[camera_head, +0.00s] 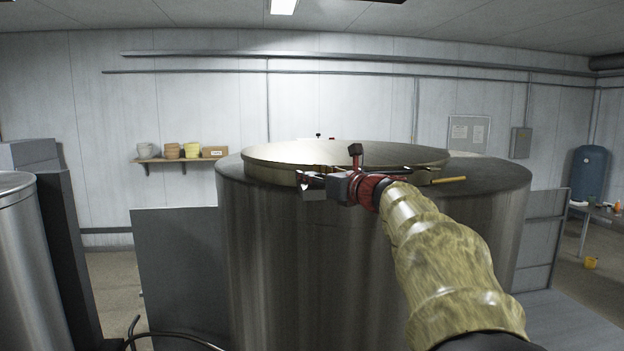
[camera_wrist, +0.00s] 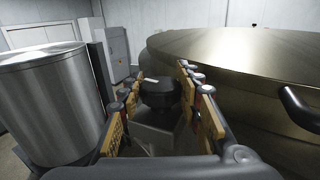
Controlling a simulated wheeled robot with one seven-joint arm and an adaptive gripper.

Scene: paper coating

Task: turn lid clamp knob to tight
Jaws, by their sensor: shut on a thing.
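The lid clamp knob (camera_wrist: 157,93) is dark with a pale mark on top, and sits on a grey block (camera_wrist: 152,138) beside the tank's rim. My gripper (camera_wrist: 160,82) has its tan-padded fingers on either side of the knob and is shut on it. In the head view my gripper (camera_head: 322,183) reaches the front edge of the round metal lid (camera_head: 345,154); the knob is mostly hidden there by the fingers. The lid also shows in the wrist view (camera_wrist: 235,48). The knob's exact turn angle cannot be told.
The big steel tank (camera_head: 290,260) fills the middle. A black handle (camera_wrist: 302,108) stands on the lid side, and a yellow-tipped lever (camera_head: 449,180) sticks out at right. A second steel drum (camera_wrist: 45,100) is at left. A wall shelf (camera_head: 180,159) holds pots.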

